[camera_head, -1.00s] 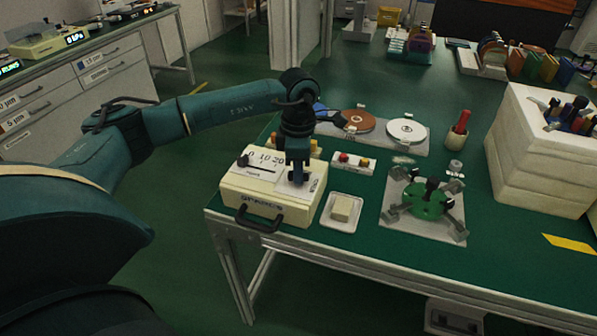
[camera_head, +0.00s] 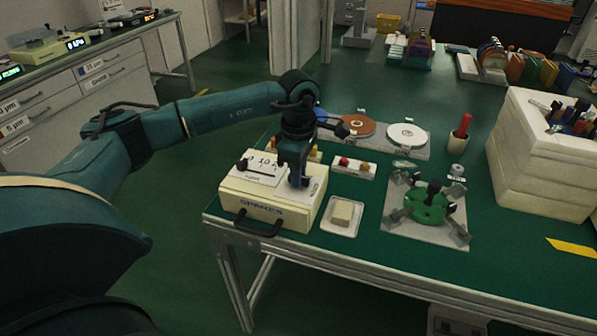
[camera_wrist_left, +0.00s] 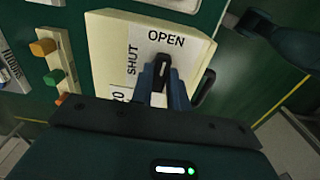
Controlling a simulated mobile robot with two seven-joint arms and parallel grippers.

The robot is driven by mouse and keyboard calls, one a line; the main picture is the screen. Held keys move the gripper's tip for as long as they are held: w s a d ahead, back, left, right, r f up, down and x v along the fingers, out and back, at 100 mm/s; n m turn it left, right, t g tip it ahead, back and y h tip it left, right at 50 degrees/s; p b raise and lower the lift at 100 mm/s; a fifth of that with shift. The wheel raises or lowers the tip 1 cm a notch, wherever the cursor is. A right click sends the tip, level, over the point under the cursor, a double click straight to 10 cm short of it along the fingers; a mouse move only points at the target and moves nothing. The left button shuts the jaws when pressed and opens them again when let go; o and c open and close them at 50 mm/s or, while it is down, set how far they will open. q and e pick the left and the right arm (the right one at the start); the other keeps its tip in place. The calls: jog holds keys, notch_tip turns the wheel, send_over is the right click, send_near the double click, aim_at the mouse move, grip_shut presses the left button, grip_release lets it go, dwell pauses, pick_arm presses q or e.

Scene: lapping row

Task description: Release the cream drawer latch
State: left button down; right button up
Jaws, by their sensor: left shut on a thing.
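The cream drawer unit (camera_head: 262,205) stands at the near left corner of the green bench, with a black handle (camera_head: 257,226) and the word SPARES on its front. Its drawer looks closed. My left gripper (camera_head: 299,182) is lowered onto the right part of its top. In the left wrist view the fingers (camera_wrist_left: 163,82) are shut on a small black latch (camera_wrist_left: 161,66) on a white plate marked OPEN and SHUT. The fingers partly hide the latch, so I cannot tell its exact angle.
A small tray with a cream block (camera_head: 342,213) sits just right of the drawer unit. A button box (camera_head: 354,167) lies behind it, and a green fixture (camera_head: 428,203) stands further right. A white foam crate (camera_head: 541,160) stands at the right.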

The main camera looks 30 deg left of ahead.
pick_arm(q)
jog(key=c, duration=1.4)
grip_release()
jog(key=shift+o, duration=0.2)
jog(key=shift+r, duration=0.1)
notch_tip(320, 180, up, 13)
